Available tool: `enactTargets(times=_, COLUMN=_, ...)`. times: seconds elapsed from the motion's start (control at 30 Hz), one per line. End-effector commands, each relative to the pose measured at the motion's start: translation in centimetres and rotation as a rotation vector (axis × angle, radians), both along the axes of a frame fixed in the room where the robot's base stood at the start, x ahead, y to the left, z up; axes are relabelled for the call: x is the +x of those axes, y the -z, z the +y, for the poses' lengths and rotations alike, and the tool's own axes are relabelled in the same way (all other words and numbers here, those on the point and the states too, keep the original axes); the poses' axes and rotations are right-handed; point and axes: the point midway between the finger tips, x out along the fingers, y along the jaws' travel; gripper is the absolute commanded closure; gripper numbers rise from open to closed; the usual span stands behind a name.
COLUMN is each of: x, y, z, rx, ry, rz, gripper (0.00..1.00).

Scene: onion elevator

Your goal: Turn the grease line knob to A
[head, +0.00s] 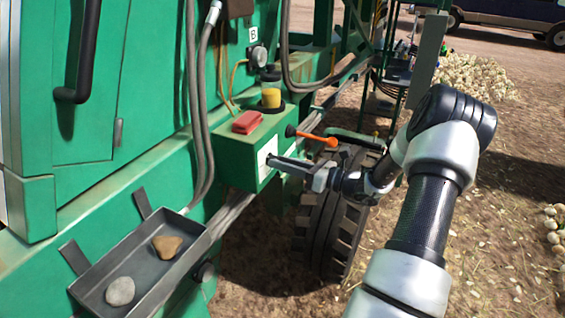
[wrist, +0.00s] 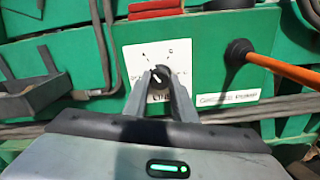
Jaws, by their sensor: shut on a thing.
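The grease line knob (wrist: 157,83) is small, black and round, with a short white mark. It sits on a white label plate (wrist: 185,62) on the front of a green box (head: 228,148). The plate has small letters above the knob, one upper left that looks like an A and one upper right that I cannot read surely. My gripper (wrist: 161,74) is shut on the knob, a finger on each side. In the head view my gripper (head: 271,160) reaches the plate and hides the knob. The exact angle of the mark is hard to tell.
An orange-handled lever (head: 318,138) sticks out to the right of the plate. A red block (head: 247,122) and a yellow-filled jar (head: 271,97) stand on the box. A grey tray (head: 95,292) with two stones hangs at lower left. A tyre (head: 335,225) stands below.

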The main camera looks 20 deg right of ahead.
Motion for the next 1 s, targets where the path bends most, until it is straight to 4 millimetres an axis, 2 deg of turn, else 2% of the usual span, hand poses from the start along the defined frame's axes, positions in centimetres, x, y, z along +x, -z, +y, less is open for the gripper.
enactTargets(times=0.2, x=0.0, y=0.1, z=0.0, rx=-0.001, ry=0.001, rz=0.001, gripper=0.98)
enactTargets(times=0.23, x=0.0, y=0.1, z=0.0, rx=-0.001, ry=0.001, rz=0.001, gripper=0.71)
enactTargets(times=0.3, x=0.0, y=0.1, z=0.0, rx=-0.001, ry=0.001, rz=0.001, gripper=0.59)
enactTargets(times=0.33, x=0.0, y=0.1, z=0.0, rx=-0.001, ry=0.001, rz=0.001, gripper=0.57)
enactTargets(times=0.73, x=-0.6, y=0.1, z=-0.6, rx=-0.002, ry=0.002, rz=0.000, gripper=0.57)
enactTargets(times=0.87, x=-2.3, y=0.1, z=-2.0, rx=-0.002, ry=0.005, rz=0.001, gripper=0.57)
enactTargets(times=1.0, x=-5.0, y=0.2, z=-4.1, rx=-0.001, ry=0.006, rz=0.001, gripper=0.57)
